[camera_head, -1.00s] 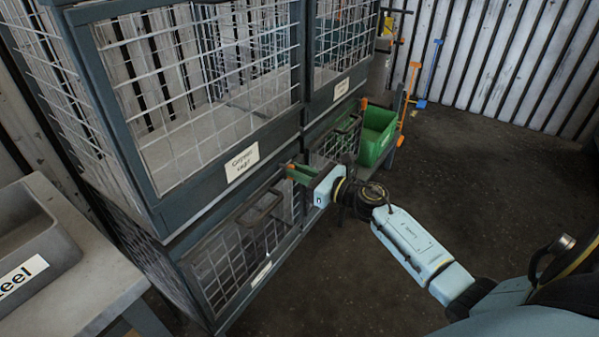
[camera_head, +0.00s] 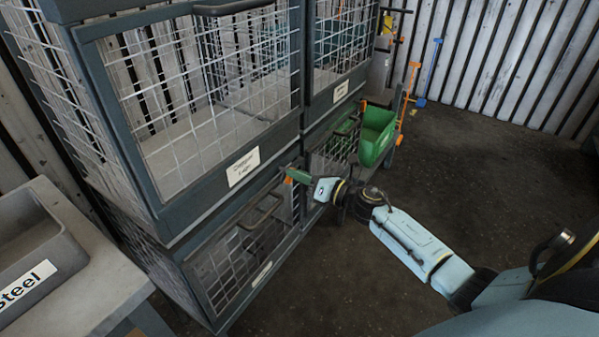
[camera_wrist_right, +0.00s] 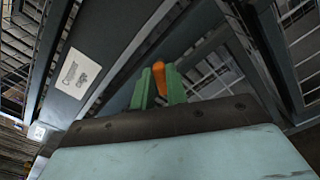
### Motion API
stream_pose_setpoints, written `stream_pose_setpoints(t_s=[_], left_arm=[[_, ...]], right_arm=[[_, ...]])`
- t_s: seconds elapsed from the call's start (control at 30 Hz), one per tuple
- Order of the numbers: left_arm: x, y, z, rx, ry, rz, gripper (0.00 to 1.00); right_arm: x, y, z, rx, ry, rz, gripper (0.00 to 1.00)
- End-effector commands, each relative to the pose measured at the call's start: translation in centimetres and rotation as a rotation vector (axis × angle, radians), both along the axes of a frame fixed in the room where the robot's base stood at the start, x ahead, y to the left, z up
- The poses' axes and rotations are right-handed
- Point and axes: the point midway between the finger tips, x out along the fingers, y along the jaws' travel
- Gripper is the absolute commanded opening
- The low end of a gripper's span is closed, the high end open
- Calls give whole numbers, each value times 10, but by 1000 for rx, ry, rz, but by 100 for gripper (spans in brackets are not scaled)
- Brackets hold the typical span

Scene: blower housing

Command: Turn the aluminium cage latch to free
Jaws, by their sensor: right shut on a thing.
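The latch (camera_wrist_right: 158,77) shows as a small orange handle between the green fingers in the right wrist view. In the head view an orange bit of it (camera_head: 288,180) shows at the fingertips, by the corner post between the mesh cages. My right gripper (camera_head: 297,176) is shut on this handle; its fingers also show in the right wrist view (camera_wrist_right: 159,86). The latch's pivot and base are hidden, so its exact angle cannot be told. The nearby upper cage (camera_head: 190,205) has a white label (camera_head: 243,167), too small to read surely. My left gripper is out of view.
A lower mesh door with a dark handle (camera_head: 262,212) is left of my gripper. A green bin (camera_head: 378,135) stands behind my right wrist. A grey tray labelled "Steel" (camera_head: 60,262) is on a bench at left. Open floor (camera_head: 480,180) lies to the right.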

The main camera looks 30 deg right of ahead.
Motion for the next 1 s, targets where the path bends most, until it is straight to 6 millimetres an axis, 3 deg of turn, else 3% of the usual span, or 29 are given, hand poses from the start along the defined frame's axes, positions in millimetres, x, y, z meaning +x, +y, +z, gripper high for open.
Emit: stream_pose_setpoints(t_s=[0.5,1.0], left_arm=[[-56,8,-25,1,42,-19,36],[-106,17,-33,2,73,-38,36]], right_arm=[[1,-1,1,452,187,0,0],[1,-2,-1,811,335,-1,0]])
